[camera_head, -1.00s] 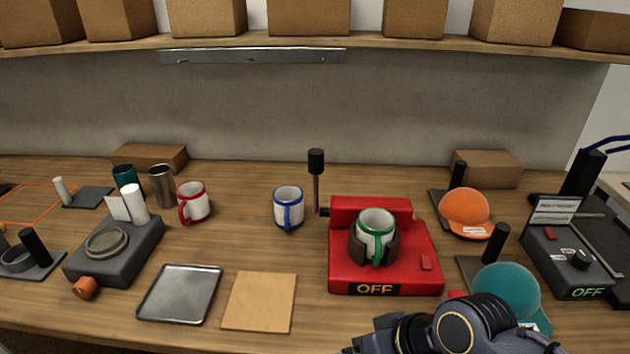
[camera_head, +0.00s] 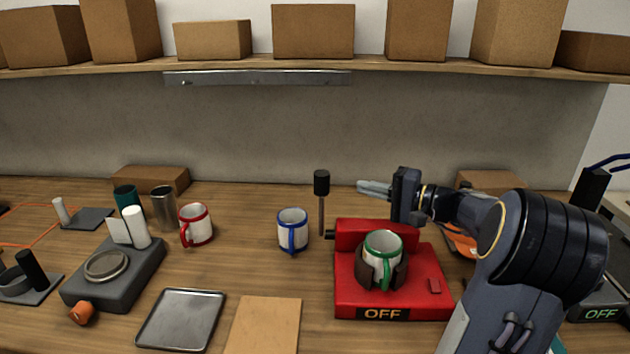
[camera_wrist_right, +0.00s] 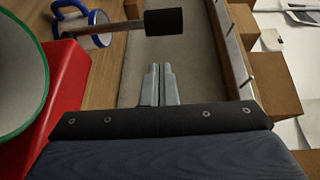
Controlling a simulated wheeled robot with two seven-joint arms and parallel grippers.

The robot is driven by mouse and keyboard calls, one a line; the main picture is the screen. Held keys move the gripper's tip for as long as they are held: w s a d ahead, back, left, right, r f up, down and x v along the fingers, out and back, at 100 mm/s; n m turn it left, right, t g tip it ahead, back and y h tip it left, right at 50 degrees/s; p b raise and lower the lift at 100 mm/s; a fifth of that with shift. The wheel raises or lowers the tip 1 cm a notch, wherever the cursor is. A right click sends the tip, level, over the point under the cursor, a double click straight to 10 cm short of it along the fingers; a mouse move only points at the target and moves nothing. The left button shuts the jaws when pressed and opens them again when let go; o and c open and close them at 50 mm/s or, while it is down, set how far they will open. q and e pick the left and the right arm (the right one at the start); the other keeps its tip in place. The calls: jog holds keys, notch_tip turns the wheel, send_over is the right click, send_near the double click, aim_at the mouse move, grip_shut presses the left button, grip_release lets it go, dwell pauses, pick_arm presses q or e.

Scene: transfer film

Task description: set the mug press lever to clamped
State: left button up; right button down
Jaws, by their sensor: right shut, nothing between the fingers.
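The red mug press (camera_head: 430,270) stands on the bench right of centre, its front label reading OFF. A white mug with a green rim (camera_head: 384,246) sits in its dark cradle. The press lever (camera_head: 321,184), a thin rod with a black knob, stands upright at the press's left rear; its knob also shows in the right wrist view (camera_wrist_right: 164,22). My right gripper (camera_head: 360,187) is shut and empty, above and behind the press, its fingers pointing left towards the lever knob and apart from it. My left gripper is not in view.
A blue-rimmed mug (camera_head: 292,229) stands left of the lever, and a red-rimmed mug (camera_head: 195,224) farther left. A metal tray (camera_head: 181,319) and a tan board (camera_head: 264,325) lie in front. Boxes line the shelf (camera_head: 210,71) above.

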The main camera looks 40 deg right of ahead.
jog(key=d, duration=0.2)
jog(key=d+t, duration=0.1)
jog(key=shift+w+r+m+h, duration=0.15)
jog(key=shift+w+m+h, duration=0.1)
jog(key=shift+m+h, duration=0.05)
jog(key=shift+a, duration=0.1)
jog(key=p, duration=0.4)
send_over(321, 206)
jog(key=d, duration=0.4)
